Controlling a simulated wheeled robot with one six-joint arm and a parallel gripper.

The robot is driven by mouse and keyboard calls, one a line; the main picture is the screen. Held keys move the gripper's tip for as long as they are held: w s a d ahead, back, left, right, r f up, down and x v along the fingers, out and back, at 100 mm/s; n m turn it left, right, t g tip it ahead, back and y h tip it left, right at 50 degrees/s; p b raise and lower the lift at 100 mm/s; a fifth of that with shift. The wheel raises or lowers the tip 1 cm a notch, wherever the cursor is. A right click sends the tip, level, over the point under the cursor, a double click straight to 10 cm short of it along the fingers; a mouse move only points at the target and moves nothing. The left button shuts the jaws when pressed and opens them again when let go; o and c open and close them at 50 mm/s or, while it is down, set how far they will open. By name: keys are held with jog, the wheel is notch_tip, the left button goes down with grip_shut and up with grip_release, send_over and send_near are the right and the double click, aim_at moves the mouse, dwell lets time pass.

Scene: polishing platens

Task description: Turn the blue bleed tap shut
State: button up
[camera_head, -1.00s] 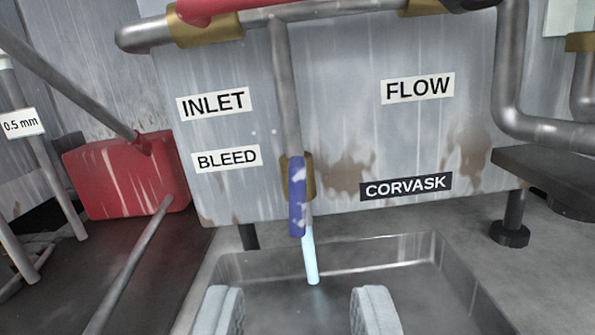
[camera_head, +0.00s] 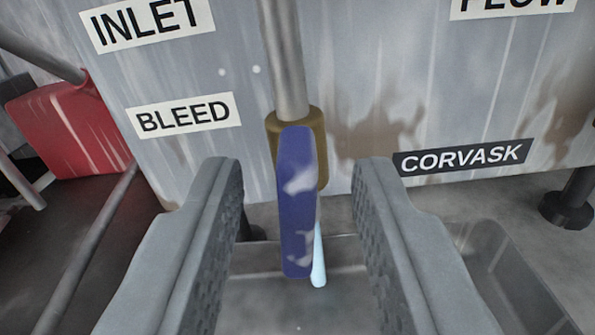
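The blue bleed tap (camera_head: 297,205) is a worn blue lever with pale scuffs. It hangs straight down, in line with the pipe (camera_head: 285,60), from a brass valve body (camera_head: 314,125). A pale blue stream (camera_head: 319,258) comes out below, partly hidden behind the lever. My gripper (camera_head: 298,190) is open, with one grey finger on each side of the lever. Gaps show between the lever and both fingers. The BLEED label (camera_head: 184,115) is on the panel to the left of the valve.
The stained grey panel (camera_head: 400,70) stands behind, with INLET (camera_head: 146,20) and CORVASK (camera_head: 463,157) labels. A metal basin (camera_head: 490,250) lies under the tap. A red block (camera_head: 65,125) with rods is at the left. A dark foot (camera_head: 568,205) stands at the right.

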grip_shut()
jog(key=shift+d+f+m, duration=0.1)
jog(key=shift+d+m, duration=0.05)
jog(key=shift+m, duration=0.95)
jog(key=shift+d+m, duration=0.1)
jog(key=shift+m, duration=1)
grip_release()
jog(key=s, duration=1.7)
jog(key=shift+s, duration=0.2)
